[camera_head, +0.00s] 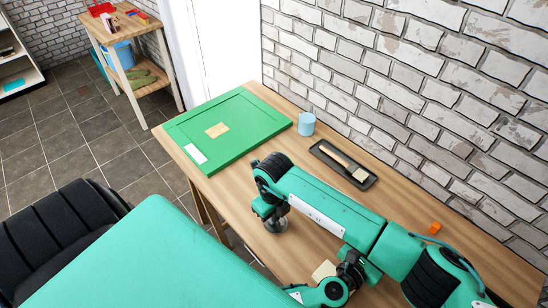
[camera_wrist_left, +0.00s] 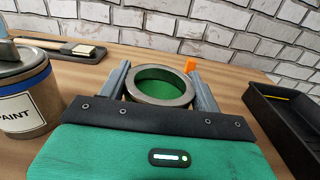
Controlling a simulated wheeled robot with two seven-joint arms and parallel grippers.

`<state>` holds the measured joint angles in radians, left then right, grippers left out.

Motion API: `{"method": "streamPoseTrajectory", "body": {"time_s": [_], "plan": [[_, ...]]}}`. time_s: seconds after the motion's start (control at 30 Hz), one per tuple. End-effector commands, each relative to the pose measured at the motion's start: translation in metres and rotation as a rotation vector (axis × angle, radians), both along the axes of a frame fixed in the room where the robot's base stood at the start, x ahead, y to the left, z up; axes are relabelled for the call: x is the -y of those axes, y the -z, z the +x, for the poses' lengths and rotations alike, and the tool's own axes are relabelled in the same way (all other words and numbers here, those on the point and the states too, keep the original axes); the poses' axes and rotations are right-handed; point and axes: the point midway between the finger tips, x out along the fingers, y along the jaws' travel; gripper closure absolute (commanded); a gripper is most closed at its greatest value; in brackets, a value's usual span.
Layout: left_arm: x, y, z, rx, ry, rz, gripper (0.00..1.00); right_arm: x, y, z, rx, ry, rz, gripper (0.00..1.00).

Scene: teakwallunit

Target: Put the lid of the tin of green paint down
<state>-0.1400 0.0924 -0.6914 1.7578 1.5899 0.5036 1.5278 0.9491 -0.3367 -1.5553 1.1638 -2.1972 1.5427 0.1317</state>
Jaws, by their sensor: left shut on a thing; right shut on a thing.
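In the left wrist view, an open round tin with a grey rim and green paint inside, the tin of green paint (camera_wrist_left: 160,86), sits between the fingers of my left gripper (camera_wrist_left: 162,88), which is shut on it. The left gripper is mostly hidden in the head view. My right gripper (camera_head: 270,212) points down over the table, shut on a grey round piece, seemingly the lid (camera_head: 275,226). In the left wrist view a tin with a PAINT label (camera_wrist_left: 25,95) stands at left, with a grey top. I cannot tell whether the lid touches this tin.
A green panel (camera_head: 222,160) lies at the table's far left, with a light blue cup (camera_head: 306,124) beside it. A black tray with a brush (camera_head: 340,166) lies by the brick wall. An orange piece (camera_head: 434,228) is further right. Another black tray (camera_wrist_left: 290,120) stands right of the tin.

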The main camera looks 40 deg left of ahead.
Motion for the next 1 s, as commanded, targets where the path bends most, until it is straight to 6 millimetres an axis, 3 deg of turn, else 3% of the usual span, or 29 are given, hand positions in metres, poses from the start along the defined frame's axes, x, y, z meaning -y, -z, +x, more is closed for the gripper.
{"method": "streamPoseTrajectory", "body": {"time_s": [0.13,0.47,0.5,0.6,0.87,1.0], "plan": [[0.000,0.000,0.000,0.000,0.000,0.000,0.70,0.000,0.018,0.000,-0.001,0.000,-0.001,1.00],[0.000,0.000,0.000,0.000,0.000,0.000,0.70,0.000,0.021,0.000,0.000,-0.001,0.000,1.00],[0.000,0.000,0.000,0.000,0.000,0.000,0.70,0.000,0.021,0.000,0.000,-0.001,0.001,0.87],[0.000,0.000,0.000,0.000,0.000,0.000,0.70,0.000,0.021,0.000,0.000,-0.001,0.001,0.71],[0.000,0.000,0.000,0.000,0.000,0.000,0.70,0.000,0.020,0.000,0.000,-0.001,0.001,0.71],[0.000,0.000,0.000,0.000,0.000,0.000,0.70,0.000,0.010,0.001,0.001,-0.001,0.002,0.71]]}}
